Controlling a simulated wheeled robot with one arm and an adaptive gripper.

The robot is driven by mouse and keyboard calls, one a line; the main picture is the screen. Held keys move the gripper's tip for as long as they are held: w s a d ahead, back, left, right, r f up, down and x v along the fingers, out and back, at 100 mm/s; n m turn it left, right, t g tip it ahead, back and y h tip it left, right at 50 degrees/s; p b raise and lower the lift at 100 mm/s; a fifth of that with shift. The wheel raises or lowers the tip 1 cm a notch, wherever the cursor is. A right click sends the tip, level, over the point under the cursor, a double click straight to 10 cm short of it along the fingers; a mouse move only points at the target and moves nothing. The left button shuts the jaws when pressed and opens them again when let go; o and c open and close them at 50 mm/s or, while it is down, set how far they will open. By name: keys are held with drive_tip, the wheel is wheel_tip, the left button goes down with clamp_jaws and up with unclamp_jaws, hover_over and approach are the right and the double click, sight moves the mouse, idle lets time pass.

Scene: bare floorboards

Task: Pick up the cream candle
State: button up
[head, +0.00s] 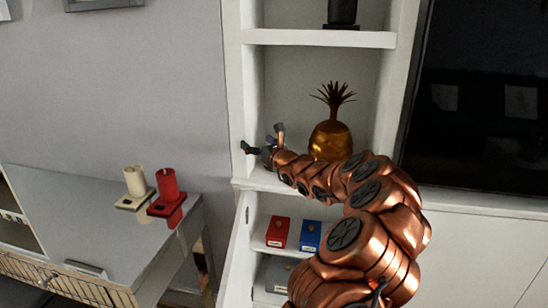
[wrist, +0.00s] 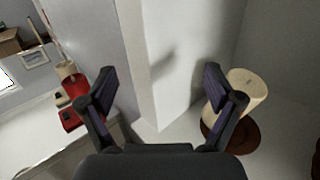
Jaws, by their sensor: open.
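A cream candle (wrist: 247,88) stands on a round reddish-brown base (wrist: 243,138) at the right of the wrist view, inside the white shelf. My gripper's right finger covers part of its left side. I cannot make out this candle in the head view.
A gold pineapple ornament (head: 330,141) stands on the same shelf, behind my arm. Red (head: 277,232) and blue (head: 310,236) boxes sit on the shelf below. A dark screen (head: 485,100) is at right.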

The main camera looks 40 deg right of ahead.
drive_tip(key=shift+s+d+f+m+g+h, duration=0.25)
drive_tip(key=shift+d+f+m+h, duration=0.5)
drive_tip(key=shift+d, duration=0.95)
drive_tip(key=shift+s+d+f+m+g+h, duration=0.2)
drive_tip(key=shift+d+f+m+h, duration=0.25)
drive_tip(key=shift+d+f+m, duration=0.95)
drive_tip(key=shift+s+d+f+m+g+h, duration=0.25)
drive_tip(key=shift+d+f+h, duration=0.4)
drive_tip(key=shift+d, duration=1.4)
drive_tip(key=shift+p+x, duration=0.6)
drive_tip(key=shift+x, duration=0.55)
drive_tip(key=shift+w+d+f, duration=0.3)
drive_tip(key=shift+w, duration=0.35)
drive_tip(key=shift+p+x, duration=0.4)
drive_tip(key=shift+x, duration=0.4)
drive_tip(key=shift+r, duration=0.1)
